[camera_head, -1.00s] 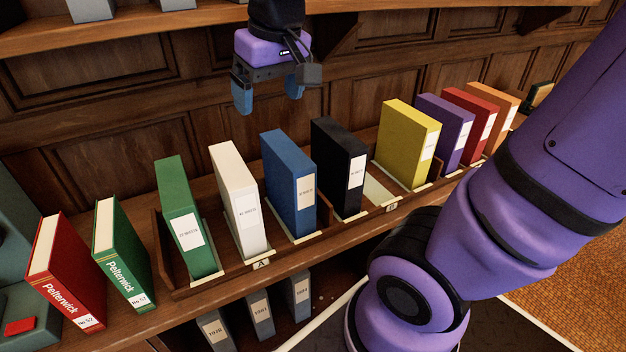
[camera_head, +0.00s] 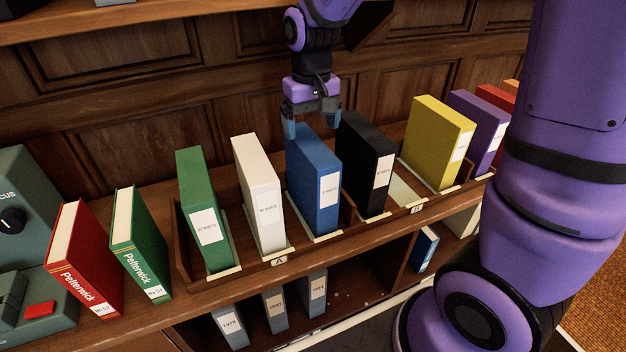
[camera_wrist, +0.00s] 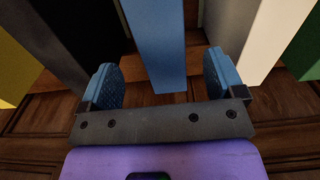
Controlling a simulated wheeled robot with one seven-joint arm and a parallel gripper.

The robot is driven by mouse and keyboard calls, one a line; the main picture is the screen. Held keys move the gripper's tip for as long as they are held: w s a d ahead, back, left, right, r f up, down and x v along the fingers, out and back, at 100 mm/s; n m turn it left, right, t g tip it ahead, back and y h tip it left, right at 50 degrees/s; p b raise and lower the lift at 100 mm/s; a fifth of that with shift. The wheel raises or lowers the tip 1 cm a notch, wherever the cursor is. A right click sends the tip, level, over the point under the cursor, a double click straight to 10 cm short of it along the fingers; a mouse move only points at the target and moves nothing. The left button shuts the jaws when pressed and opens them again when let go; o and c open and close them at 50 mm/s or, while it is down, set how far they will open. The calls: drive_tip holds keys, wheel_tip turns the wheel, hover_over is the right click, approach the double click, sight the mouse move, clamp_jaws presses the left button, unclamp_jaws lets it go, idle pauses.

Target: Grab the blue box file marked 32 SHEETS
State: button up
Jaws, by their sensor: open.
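The blue box file (camera_head: 313,190) stands upright in the wooden rack, between a white box file (camera_head: 262,195) and a black box file (camera_head: 366,165). Its front carries a white label whose print is too small to read surely. My gripper (camera_head: 312,128) is open and points down at the top of the blue file, toward its back end. In the wrist view the blue file (camera_wrist: 157,45) shows between the two blue fingertips of my gripper (camera_wrist: 163,82), with a gap on each side.
A green box file (camera_head: 205,210) stands left of the white one. A yellow file (camera_head: 438,140) and a purple file (camera_head: 478,125) stand to the right. An empty slot (camera_head: 405,190) lies between black and yellow. Grey files (camera_head: 275,308) sit on the shelf below.

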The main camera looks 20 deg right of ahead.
sight(310, 143)
drive_tip(key=shift+w+f, duration=0.2)
drive_tip(key=shift+f, duration=3)
drive_tip(key=shift+c, duration=0.4)
clamp_jaws()
